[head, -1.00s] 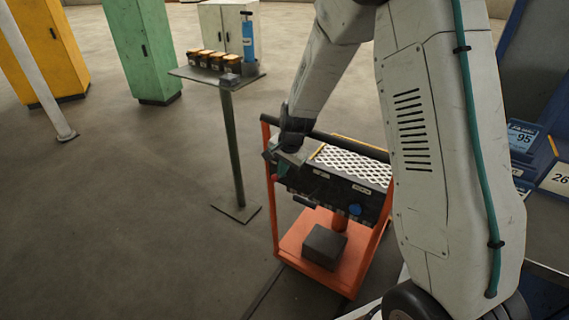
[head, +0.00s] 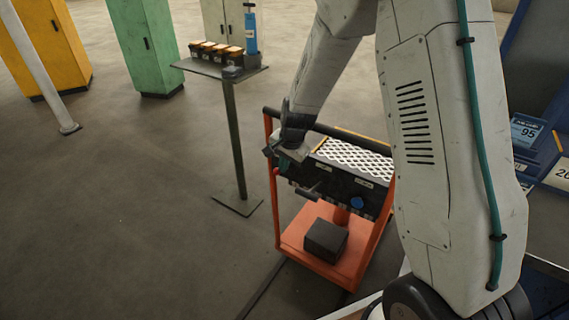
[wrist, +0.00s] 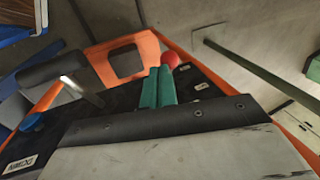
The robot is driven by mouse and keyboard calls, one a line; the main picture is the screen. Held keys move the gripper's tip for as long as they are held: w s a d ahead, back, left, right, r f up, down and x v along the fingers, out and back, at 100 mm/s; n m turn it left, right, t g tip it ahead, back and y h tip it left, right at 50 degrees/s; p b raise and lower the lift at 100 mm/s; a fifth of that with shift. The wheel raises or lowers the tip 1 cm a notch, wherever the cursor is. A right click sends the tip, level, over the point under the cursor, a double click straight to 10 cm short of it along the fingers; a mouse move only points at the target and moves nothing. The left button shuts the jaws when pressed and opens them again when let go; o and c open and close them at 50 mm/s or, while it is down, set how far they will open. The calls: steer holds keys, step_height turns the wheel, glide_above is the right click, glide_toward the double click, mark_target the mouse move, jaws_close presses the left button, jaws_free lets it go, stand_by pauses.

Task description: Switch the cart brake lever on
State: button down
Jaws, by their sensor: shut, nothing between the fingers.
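The orange cart (head: 289,240) has a black front panel (head: 340,190) with white labels and a blue knob (head: 357,202). A lever with a black grip (head: 308,193) sticks out of the panel; in the wrist view its grip (wrist: 52,73) is on a bright metal shaft. A red ball knob (wrist: 170,60) is at the panel's other end. I cannot read which control is the brake. My gripper (wrist: 159,72) has its green fingers shut and empty, just beside the red knob; contact cannot be told. In the head view my gripper (head: 283,166) is at the panel's left end.
A dark block (head: 326,240) lies on the cart's lower deck. A black push bar (head: 325,130) and white mesh top (head: 352,156) are close to my arm. A small table (head: 222,69) with several boxes and a blue cylinder stands behind left. The floor at left is clear.

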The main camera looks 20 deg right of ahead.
steer(key=f, duration=0.1)
steer(key=s+a+f, duration=0.1)
steer(key=a+f, duration=0.1)
steer(key=f, duration=0.1)
steer(key=shift+s+a, duration=0.15)
steer(key=shift+s, duration=0.15)
steer(key=shift+r, duration=0.15)
stand_by(0.3)
steer(key=shift+r, duration=0.7)
